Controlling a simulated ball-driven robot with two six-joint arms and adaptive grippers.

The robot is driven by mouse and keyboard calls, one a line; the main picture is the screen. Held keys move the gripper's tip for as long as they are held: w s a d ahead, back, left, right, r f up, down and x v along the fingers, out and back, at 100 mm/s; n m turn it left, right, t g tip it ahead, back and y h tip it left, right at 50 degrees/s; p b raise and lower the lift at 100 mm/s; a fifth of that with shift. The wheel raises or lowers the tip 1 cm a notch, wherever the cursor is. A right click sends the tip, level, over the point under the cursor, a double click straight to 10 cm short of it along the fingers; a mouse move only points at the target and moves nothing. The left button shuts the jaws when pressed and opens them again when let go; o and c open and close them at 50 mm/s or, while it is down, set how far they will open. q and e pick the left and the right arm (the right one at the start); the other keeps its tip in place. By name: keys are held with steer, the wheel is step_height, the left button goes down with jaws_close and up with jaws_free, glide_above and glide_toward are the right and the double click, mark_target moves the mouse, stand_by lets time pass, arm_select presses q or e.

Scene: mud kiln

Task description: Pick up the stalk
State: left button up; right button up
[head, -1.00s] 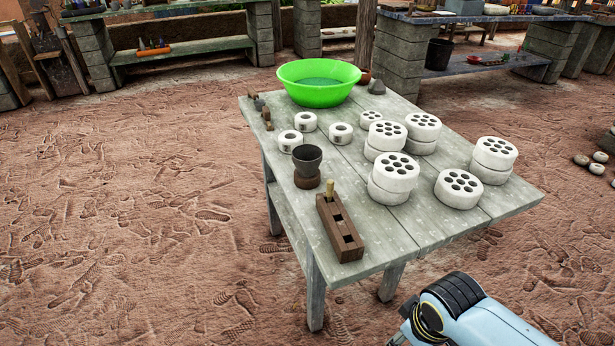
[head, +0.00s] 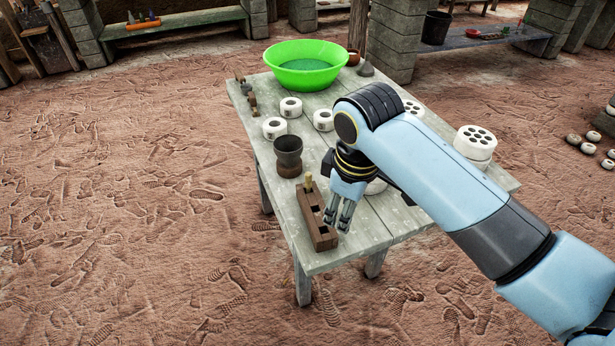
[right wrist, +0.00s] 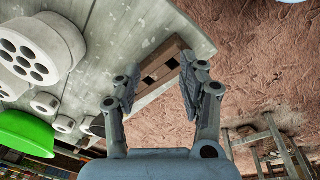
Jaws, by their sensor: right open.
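The stalk (head: 308,182), a short tan peg, stands upright in the far end of a dark wooden block (head: 317,219) with several square holes. The block lies near the front left edge of the table. My right gripper (head: 338,222) points down beside the block's near half, to the right of the stalk and apart from it. In the right wrist view my right gripper (right wrist: 160,76) is open with nothing held, and the block (right wrist: 165,68) shows beyond and between its fingers. I cannot make out the stalk there. My left gripper is not in view.
A dark cup (head: 288,150) on a brown base stands just behind the block. White rings (head: 275,128) and white perforated discs (head: 476,141) stand on the wooden table (head: 385,212). A green basin (head: 306,64) is at the far end. My right arm hides part of the tabletop.

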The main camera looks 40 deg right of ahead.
step_height(320, 180, up, 4)
steer(key=w, duration=0.2)
step_height(320, 180, up, 3)
steer(key=n+g, duration=0.2)
steer(key=n, duration=0.3)
glide_above(308, 174)
steer(key=shift+w+a+f+y, duration=0.1)
steer(key=shift+a+f+y, duration=0.1)
steer(key=shift+y, duration=0.1)
steer(key=shift+w+f, duration=0.15)
steer(key=shift+f, duration=0.2)
steer(key=f, duration=0.5)
steer(key=f+b, duration=0.1)
steer(key=f, duration=0.4)
steer(key=shift+d, duration=0.2)
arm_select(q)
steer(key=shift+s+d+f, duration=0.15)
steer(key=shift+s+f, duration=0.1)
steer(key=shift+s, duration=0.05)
arm_select(e)
steer(key=shift+r, duration=0.1)
steer(key=c, duration=0.8)
